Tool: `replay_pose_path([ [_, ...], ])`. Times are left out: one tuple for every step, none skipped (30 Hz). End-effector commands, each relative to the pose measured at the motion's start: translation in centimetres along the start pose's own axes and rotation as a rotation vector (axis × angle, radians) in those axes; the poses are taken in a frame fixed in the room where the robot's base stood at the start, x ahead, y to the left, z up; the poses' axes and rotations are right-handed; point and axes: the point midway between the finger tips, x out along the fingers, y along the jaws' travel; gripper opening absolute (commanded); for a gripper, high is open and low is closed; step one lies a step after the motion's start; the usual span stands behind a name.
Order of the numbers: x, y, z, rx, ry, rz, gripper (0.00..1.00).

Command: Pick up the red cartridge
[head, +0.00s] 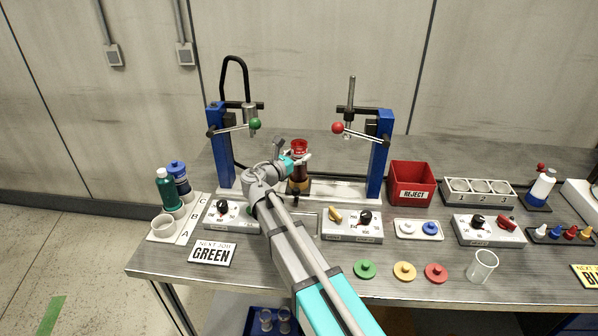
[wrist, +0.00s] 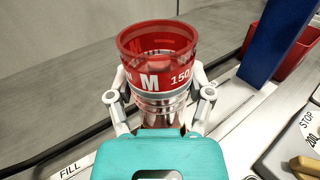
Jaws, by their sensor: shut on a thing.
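The red cartridge (wrist: 158,62) has an open red collar marked "M 150" and a clear lower body. It also shows in the head view (head: 299,146) between the two blue posts, upright above a brown and dark part (head: 300,186). My gripper (wrist: 160,98) has a finger on each side of the cartridge, just below its red collar, and is shut on it.
Blue posts (head: 217,150) (head: 378,155) with levers flank the cartridge. A red reject bin (head: 411,183) stands to the right. Control boxes (head: 231,214) (head: 352,225) sit in front. Green and blue bottles (head: 166,190) stand at left.

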Motion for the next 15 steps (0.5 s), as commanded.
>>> replay_pose_path([
  [0.01,-0.01,0.02,0.0,-0.001,0.0,0.06],
  [0.01,-0.01,0.02,0.0,-0.001,0.0,0.06],
  [0.01,-0.01,0.02,0.0,-0.001,0.0,0.06],
  [0.01,-0.01,0.02,0.0,-0.001,0.0,0.06],
  [0.01,-0.01,0.02,0.0,-0.001,0.0,0.06],
  [0.01,-0.01,0.03,0.0,-0.001,0.0,0.06],
  [0.01,-0.01,0.04,0.0,-0.001,0.0,0.06],
  [0.01,-0.02,0.06,0.0,-0.001,0.0,0.06],
  [0.01,-0.02,0.11,0.0,-0.001,0.0,0.06],
  [-0.02,0.0,0.16,0.0,-0.001,0.0,0.06],
  [-0.03,0.01,0.22,0.0,-0.001,0.001,0.06],
  [-0.04,0.01,0.32,0.0,-0.001,0.001,0.06],
  [-0.04,0.01,0.41,0.0,-0.001,0.001,0.06],
  [-0.05,0.01,0.52,0.0,-0.001,0.001,0.06],
  [-0.05,0.01,0.69,0.0,-0.001,0.001,0.06],
])
